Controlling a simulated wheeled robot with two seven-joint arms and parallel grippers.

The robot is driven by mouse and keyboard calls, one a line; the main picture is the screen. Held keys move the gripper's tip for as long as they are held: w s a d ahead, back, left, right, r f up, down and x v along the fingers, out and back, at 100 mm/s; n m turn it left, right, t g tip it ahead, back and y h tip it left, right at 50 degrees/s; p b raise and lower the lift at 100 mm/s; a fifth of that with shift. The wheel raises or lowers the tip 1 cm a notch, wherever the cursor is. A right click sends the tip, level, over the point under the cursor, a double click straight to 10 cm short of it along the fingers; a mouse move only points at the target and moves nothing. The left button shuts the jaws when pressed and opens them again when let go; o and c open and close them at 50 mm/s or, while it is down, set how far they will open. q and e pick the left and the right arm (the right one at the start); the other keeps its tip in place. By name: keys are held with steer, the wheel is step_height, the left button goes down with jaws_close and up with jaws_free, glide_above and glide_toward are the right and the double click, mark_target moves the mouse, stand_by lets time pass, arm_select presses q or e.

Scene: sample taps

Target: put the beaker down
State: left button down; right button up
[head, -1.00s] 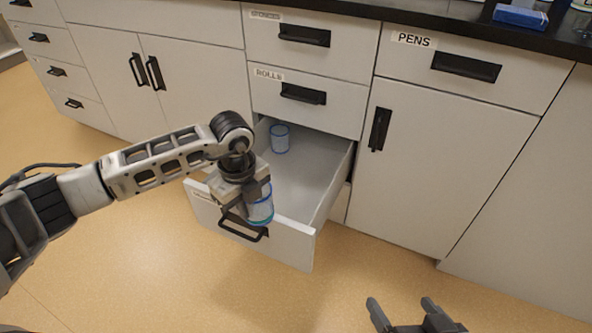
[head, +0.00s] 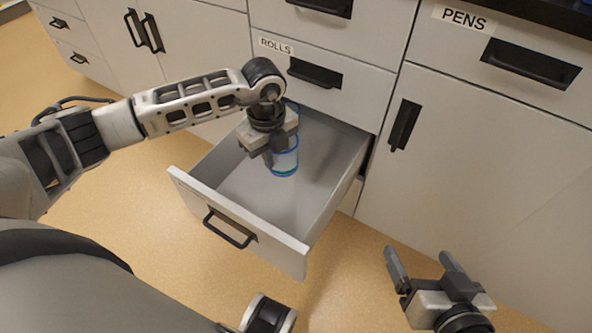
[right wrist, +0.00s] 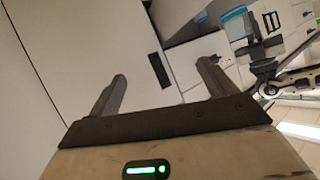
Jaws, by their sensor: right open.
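The beaker (head: 285,160) is clear with blue bands and looks upright. My left gripper (head: 268,157) is shut on it, with the fingers pointing down at its left side. The beaker is over the inside of the open drawer (head: 244,190); I cannot tell whether its base touches the drawer floor. The right wrist view also shows the beaker (right wrist: 235,20) beside my left gripper (right wrist: 262,28). My right gripper (head: 418,262) is open and empty, out in front of the cabinet to the right of the drawer.
The drawer floor right of the held beaker is bare. The ROLLS drawer (head: 330,92) above and the PENS drawer (head: 520,50) are shut.

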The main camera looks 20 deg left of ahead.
mark_target(273, 171)
arm_select(q)
step_height(273, 171, down, 6)
steer(key=b, duration=0.3)
steer(key=shift+r, duration=0.1)
step_height(273, 171, down, 9)
steer(key=b, duration=0.4)
arm_select(e)
steer(key=r+t+y, duration=0.1)
steer(key=a+r+m, duration=0.1)
steer(key=a+r+t+y, duration=0.1)
steer(key=shift+w+r+m+t+y, duration=0.2)
steer(key=shift+r+m+t+y, duration=0.1)
arm_select(q)
steer(key=shift+f, duration=0.2)
steer(key=c, duration=2.1)
jaws_free()
steer(key=shift+f, duration=0.1)
steer(key=o, duration=0.4)
arm_select(e)
steer(key=shift+a, duration=0.1)
